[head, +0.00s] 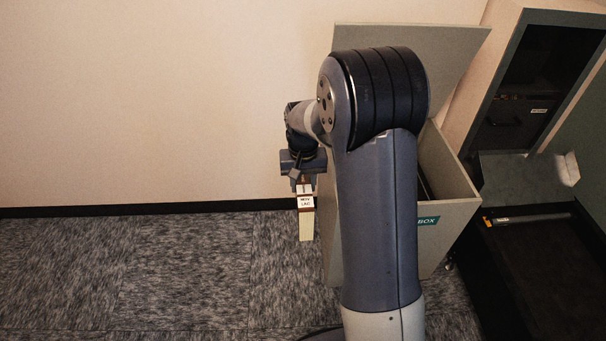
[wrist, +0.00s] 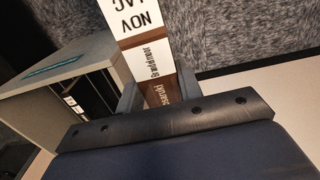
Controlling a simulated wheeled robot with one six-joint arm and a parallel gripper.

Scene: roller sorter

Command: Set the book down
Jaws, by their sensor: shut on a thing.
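The book (head: 306,226) hangs spine-on below my gripper (head: 304,181) in the head view, beside the left wall of the grey box. It has a pale lower part, a brown band and a white label with dark letters. My gripper is shut on its upper end. In the wrist view the book (wrist: 146,62) extends away between the two fingers (wrist: 158,93), its white label and brown bands showing. Carpet lies beyond it. I cannot tell how far its lower end is from the floor.
A grey box (head: 455,205) with a raised lid and teal label stands right of the book, partly behind my arm; the wrist view shows it (wrist: 40,80) with labelled items inside. A cabinet (head: 505,70) and dark low surface (head: 560,260) are farther right. Carpet (head: 180,270) at left is clear.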

